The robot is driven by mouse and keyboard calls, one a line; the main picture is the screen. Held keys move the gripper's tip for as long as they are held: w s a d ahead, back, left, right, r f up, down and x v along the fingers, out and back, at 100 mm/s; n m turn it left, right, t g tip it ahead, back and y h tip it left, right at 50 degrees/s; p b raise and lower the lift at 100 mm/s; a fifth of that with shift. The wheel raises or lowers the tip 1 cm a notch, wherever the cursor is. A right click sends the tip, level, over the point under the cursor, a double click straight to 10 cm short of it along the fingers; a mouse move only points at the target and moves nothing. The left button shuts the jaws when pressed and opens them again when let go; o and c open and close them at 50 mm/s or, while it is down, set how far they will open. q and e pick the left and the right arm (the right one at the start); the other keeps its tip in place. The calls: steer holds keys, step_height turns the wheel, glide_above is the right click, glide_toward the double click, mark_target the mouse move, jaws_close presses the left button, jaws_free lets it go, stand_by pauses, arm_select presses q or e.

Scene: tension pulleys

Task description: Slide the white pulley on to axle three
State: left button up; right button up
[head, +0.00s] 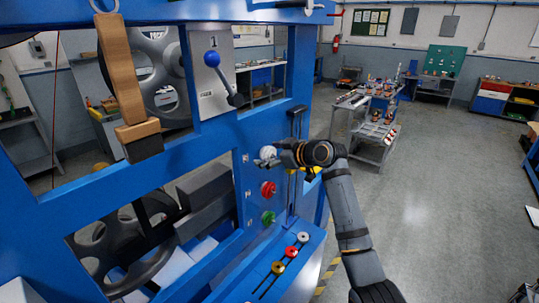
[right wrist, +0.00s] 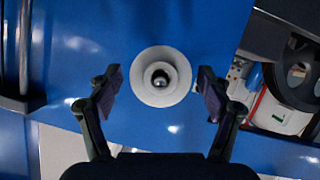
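The white pulley (head: 268,152) is at the top of a column on the blue panel, above a red pulley (head: 268,189) and a green pulley (head: 268,218). In the right wrist view the white pulley (right wrist: 160,92) faces me, with a round metal axle tip (right wrist: 160,78) showing in its centre hole. The pulley sits around the axle; how far along it is I cannot tell. My right gripper (right wrist: 160,90) is open, one finger on each side of the pulley, with a gap at both sides. My left gripper is not in view.
A blue ledge (head: 262,262) below the panel carries small white, red and yellow knobs in slots. A dark vertical lever (head: 296,122) stands right of the pulleys. Open floor (head: 430,200) lies to the right.

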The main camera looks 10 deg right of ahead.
steer(key=shift+d, duration=0.1)
steer(key=v, duration=1.2)
